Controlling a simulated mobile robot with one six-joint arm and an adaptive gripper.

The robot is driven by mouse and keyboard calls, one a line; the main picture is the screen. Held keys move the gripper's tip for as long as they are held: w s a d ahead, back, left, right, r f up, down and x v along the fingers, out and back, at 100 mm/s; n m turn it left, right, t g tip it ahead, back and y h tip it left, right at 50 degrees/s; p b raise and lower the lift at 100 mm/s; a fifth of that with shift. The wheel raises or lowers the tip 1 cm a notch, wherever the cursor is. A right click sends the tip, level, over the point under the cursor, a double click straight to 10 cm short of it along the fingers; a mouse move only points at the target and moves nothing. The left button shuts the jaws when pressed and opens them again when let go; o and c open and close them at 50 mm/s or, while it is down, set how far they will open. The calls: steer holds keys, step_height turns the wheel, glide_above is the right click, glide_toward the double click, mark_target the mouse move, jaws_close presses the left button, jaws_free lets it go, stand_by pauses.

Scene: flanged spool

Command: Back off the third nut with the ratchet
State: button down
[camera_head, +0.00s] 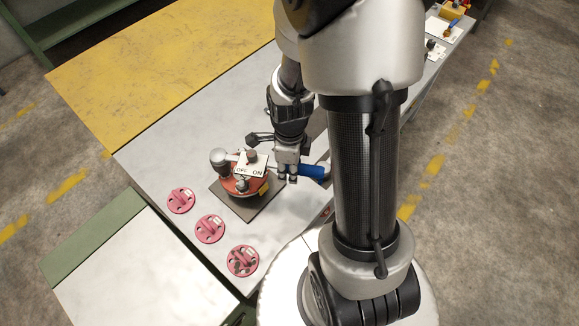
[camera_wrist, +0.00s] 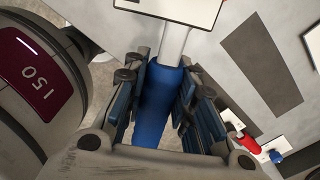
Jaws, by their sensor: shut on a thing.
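The ratchet's blue handle (camera_head: 314,171) is in my gripper (camera_head: 287,177). The ratchet's head, with a white OFF/ON plate (camera_head: 250,171), is over the red flanged spool (camera_head: 233,186). The spool stands on a dark square plate (camera_head: 256,211). A metal nut or stud end (camera_head: 241,185) shows at the flange's front. The other nuts, and whether the ratchet's socket is seated on one, are hidden.
Three pink round holders (camera_head: 209,229) stand in a row near the bench's front edge. A yellow panel (camera_head: 150,60) lies behind. The grey bench top (camera_head: 160,165) is clear to the left.

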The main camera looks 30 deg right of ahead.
step_height(320, 180, down, 4)
steer(key=b, duration=0.3)
stand_by(0.7)
steer(key=shift+w+r, duration=0.1)
steer(key=shift+w, duration=0.05)
steer(key=w+d+n, duration=0.2)
steer(key=w, duration=0.1)
steer(key=shift+d, duration=0.15)
steer(key=w+n, duration=0.1)
steer(key=w+d+n, duration=0.1)
steer(key=w, duration=0.1)
steer(key=shift+w+d+n, duration=0.35)
steer(key=shift+n, duration=0.05)
stand_by(0.3)
